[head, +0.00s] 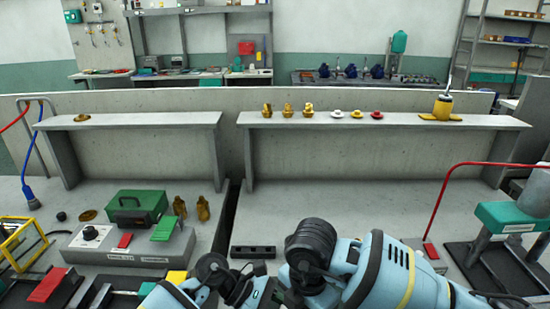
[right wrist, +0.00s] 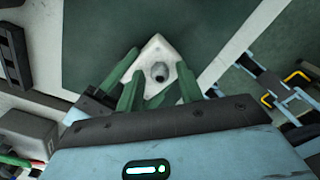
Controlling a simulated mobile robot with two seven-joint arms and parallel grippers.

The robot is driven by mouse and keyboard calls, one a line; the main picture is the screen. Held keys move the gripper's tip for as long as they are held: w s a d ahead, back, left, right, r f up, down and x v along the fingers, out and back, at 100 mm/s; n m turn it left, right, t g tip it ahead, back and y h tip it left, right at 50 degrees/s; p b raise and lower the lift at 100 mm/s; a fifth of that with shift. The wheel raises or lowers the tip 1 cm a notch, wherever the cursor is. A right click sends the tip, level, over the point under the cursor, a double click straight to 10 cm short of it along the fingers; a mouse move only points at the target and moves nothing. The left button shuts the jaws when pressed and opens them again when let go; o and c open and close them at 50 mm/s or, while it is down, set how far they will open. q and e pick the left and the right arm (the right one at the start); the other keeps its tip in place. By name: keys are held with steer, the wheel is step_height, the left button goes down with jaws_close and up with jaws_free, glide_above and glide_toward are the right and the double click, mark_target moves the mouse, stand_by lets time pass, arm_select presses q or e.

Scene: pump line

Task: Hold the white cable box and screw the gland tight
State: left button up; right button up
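The white cable box (right wrist: 154,52) shows in the right wrist view, turned like a diamond, with the grey gland (right wrist: 160,72) on its face towards the camera. Two slanted green fingers of my left gripper (right wrist: 142,85) lie along opposite edges of the box and appear to clamp it. My right gripper (right wrist: 160,86) is open, its two green fingers on either side of the gland with gaps to it. Part of the box is hidden behind the fingers. In the head view only my arms show at the bottom; the box and both grippers are not visible there.
A grey station (head: 132,245) with a green case (head: 136,207) stands at left. Brass fittings (head: 191,208) stand beside it. A raised shelf (head: 400,121) holds small parts. A teal-topped stand (head: 510,217) and a red bent rod (head: 445,195) are at right. The bench middle is mostly clear.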

steer(key=shift+r, duration=2)
arm_select(q)
steer(key=o, duration=0.8)
steer(key=shift+o, duration=0.2)
steer(key=b+v, duration=0.1)
steer(key=v, duration=0.5)
steer(key=shift+w+a, duration=0.1)
steer(key=shift+a, duration=0.25)
arm_select(e)
step_height(320, 180, down, 2)
steer(key=shift+s+f, duration=0.15)
steer(key=shift+f, duration=0.1)
arm_select(q)
steer(key=shift+w+a+r, duration=0.15)
steer(key=shift+a+r, duration=0.3)
arm_select(e)
steer(key=shift+f, duration=0.1)
